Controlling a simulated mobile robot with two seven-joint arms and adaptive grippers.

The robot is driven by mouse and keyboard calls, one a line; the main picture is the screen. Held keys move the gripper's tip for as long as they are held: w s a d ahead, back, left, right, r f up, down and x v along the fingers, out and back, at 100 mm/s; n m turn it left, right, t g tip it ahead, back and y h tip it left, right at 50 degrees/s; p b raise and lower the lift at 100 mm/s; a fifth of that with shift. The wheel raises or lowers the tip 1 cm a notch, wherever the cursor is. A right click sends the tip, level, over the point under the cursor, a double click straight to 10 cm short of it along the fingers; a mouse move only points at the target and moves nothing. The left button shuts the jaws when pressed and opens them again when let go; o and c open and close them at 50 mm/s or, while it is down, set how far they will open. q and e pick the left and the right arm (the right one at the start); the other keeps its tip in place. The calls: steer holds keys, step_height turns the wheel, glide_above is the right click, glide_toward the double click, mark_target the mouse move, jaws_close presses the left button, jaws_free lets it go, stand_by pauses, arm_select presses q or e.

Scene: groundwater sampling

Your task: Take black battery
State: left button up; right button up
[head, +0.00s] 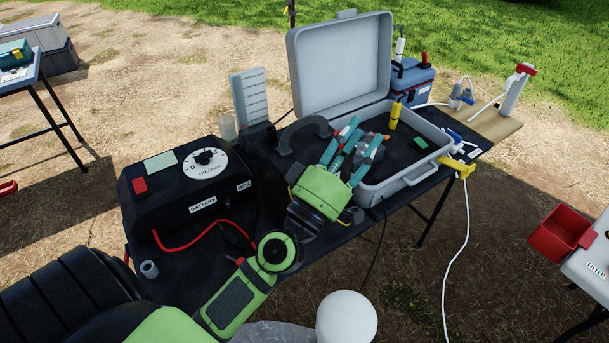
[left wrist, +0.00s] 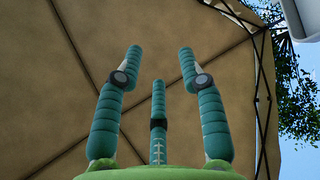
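A black box with an arched handle (head: 303,130) stands on the dark table beside the open grey case. It looks like the black battery, but my left gripper and forearm hide part of it. My left gripper (head: 352,146) has green and teal parts and is over the case's near left edge, just right of the black box. Its three teal fingers are spread, with nothing between them in the left wrist view (left wrist: 158,75), where they point up at a tan canopy. My right gripper is not in view.
A black control box (head: 190,190) with a white dial and a "BATTERY" label stands at left, a red cable (head: 190,245) in front. The open grey case (head: 405,180) holds a yellow bottle (head: 394,115). A blue case (head: 412,82) stands behind it. A white cable hangs at right.

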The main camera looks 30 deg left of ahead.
arm_select(q)
steer(key=w+a+f+n+g+y, duration=0.2)
steer(key=w+a+n+g+y, duration=0.1)
steer(key=a+n+y, duration=0.65)
steer(key=n+g+y, duration=0.2)
steer(key=n+g, duration=0.3)
glide_toward(305, 120)
steer(key=x, duration=0.3)
steer(key=shift+w+a+r, duration=0.1)
steer(key=shift+a+r, duration=0.05)
steer(key=shift+a, duration=0.1)
steer(key=x, duration=0.4)
steer(key=f+x, duration=0.1)
steer(key=x, duration=0.1)
steer(key=shift+w+a+p, duration=0.1)
steer(key=shift+w+p, duration=0.2)
steer(key=shift+w, duration=0.1)
steer(key=shift+c, duration=0.4)
jaws_close()
